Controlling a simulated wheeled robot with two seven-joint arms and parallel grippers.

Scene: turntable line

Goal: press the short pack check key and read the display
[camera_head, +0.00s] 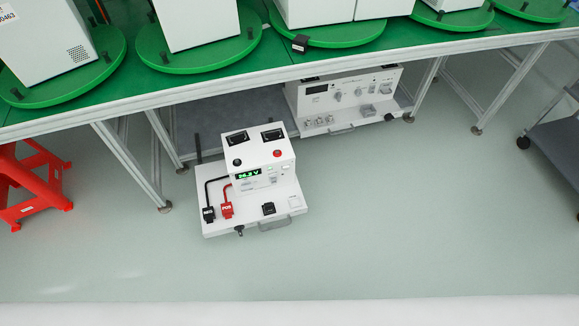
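A white tester (258,160) stands on a white base plate (225,190) on the floor in front of the bench. Its small display (248,173) is lit green and shows a voltage; the digits are small and look like 24.2 or 26.2 V. Small buttons sit beside the display, but their labels are too small to read, so I cannot tell which is the short pack check key. A black lead plug (208,213) and a red lead plug (227,209) rest at the left of the base. Neither of my grippers is in view.
A second white instrument panel (345,98) stands under the green-topped bench (290,70). White units sit on green turntables (200,55) above. A red stool (35,185) is at left, a grey cart (556,150) at right. The floor (400,220) in front is clear.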

